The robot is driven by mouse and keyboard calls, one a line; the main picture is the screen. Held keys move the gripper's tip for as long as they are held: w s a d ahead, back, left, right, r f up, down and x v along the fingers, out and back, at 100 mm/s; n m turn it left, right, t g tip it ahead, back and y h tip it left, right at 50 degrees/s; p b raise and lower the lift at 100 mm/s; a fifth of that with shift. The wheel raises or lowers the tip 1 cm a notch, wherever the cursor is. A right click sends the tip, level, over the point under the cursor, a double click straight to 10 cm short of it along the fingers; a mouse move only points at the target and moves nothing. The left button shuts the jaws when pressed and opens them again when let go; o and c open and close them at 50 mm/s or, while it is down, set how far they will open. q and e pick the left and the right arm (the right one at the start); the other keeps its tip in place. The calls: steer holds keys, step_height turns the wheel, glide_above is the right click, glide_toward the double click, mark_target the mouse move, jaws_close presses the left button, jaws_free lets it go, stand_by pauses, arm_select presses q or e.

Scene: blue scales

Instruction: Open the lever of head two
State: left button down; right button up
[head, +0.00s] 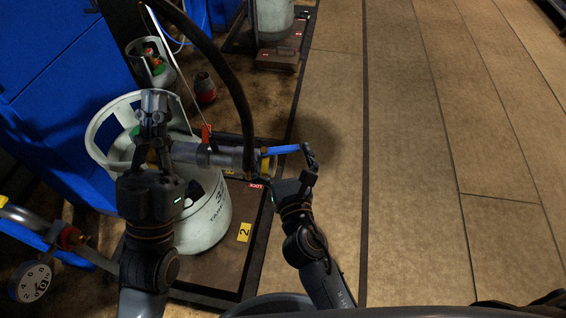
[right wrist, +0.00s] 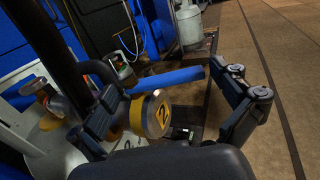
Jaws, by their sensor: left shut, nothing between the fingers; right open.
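Head two is a grey filling head (head: 222,157) lying roughly level beside the white gas cylinder (head: 205,222). Its yellow-ringed end with a "2" label (right wrist: 152,113) faces the right wrist camera. Its blue lever (head: 280,150) points to the right in the head view and also shows in the right wrist view (right wrist: 168,80). My right gripper (head: 288,163) is open, with its fingers spread around the lever region; I cannot tell whether it touches the lever. My left gripper (head: 153,100) is shut and empty above the cylinder's collar, and its arm hides part of the cylinder and valve.
A black hose (head: 232,80) arches down to the head. A yellow "2" tag (head: 244,232) marks the scale platform. A smaller cylinder (head: 152,64) stands behind. The floor at right (head: 430,150) is clear.

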steer(key=s, duration=0.6)
steer(key=shift+s+d, duration=0.4)
